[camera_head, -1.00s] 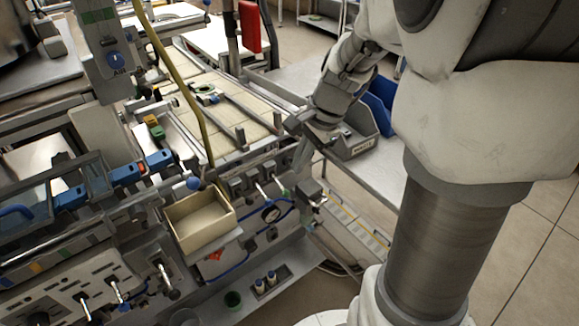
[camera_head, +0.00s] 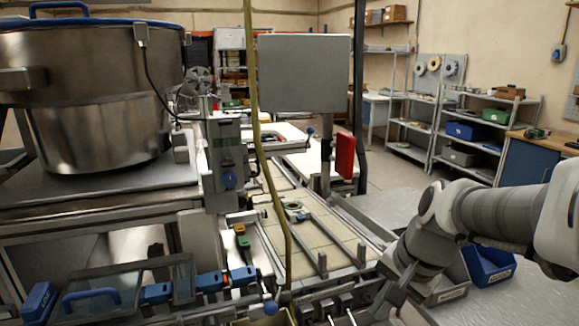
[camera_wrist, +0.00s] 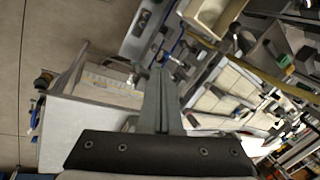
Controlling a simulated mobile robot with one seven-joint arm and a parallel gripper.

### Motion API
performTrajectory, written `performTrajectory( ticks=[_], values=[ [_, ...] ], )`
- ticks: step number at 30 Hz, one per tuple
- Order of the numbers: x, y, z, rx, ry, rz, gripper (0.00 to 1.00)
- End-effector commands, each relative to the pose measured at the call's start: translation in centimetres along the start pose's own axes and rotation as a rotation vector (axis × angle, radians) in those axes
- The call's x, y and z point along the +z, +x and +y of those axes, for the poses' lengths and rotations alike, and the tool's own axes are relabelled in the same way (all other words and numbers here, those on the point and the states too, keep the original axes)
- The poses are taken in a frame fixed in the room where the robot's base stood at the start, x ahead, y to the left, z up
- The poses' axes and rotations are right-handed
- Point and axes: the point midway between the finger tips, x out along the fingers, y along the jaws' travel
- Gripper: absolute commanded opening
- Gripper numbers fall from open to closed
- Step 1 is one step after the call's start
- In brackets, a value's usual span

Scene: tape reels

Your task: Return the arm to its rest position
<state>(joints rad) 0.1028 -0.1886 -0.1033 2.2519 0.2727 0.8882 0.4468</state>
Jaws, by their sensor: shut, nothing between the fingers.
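My arm reaches in from the right edge in the head view, over the grey side table. My gripper (camera_head: 372,304) is at its end, low in the picture beside the grey bin. In the wrist view my gripper's fingers (camera_wrist: 160,88) are together with nothing between them. They point over the machine's front side, with the floor to the left.
A blue bin (camera_head: 488,264) and a grey bin (camera_head: 440,290) stand close to my forearm. The tiled conveyor bed (camera_head: 315,235) with metal rails lies to the left. A red box (camera_head: 345,155) hangs on a post. A cream tray (camera_wrist: 207,14) shows in the wrist view.

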Motion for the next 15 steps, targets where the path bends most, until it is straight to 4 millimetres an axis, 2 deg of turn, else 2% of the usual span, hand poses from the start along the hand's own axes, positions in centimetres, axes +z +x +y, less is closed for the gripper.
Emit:
performTrajectory(
  ticks=[1, 6, 15],
  values=[
    [1.1, -1.2, 0.1, -0.006, -0.086, 0.029, 0.00],
    [4.3, -3.9, 1.2, 0.002, -0.371, 0.120, 0.00],
    [7.8, -6.5, 3.6, 0.052, -0.760, 0.269, 0.00]
  ],
)
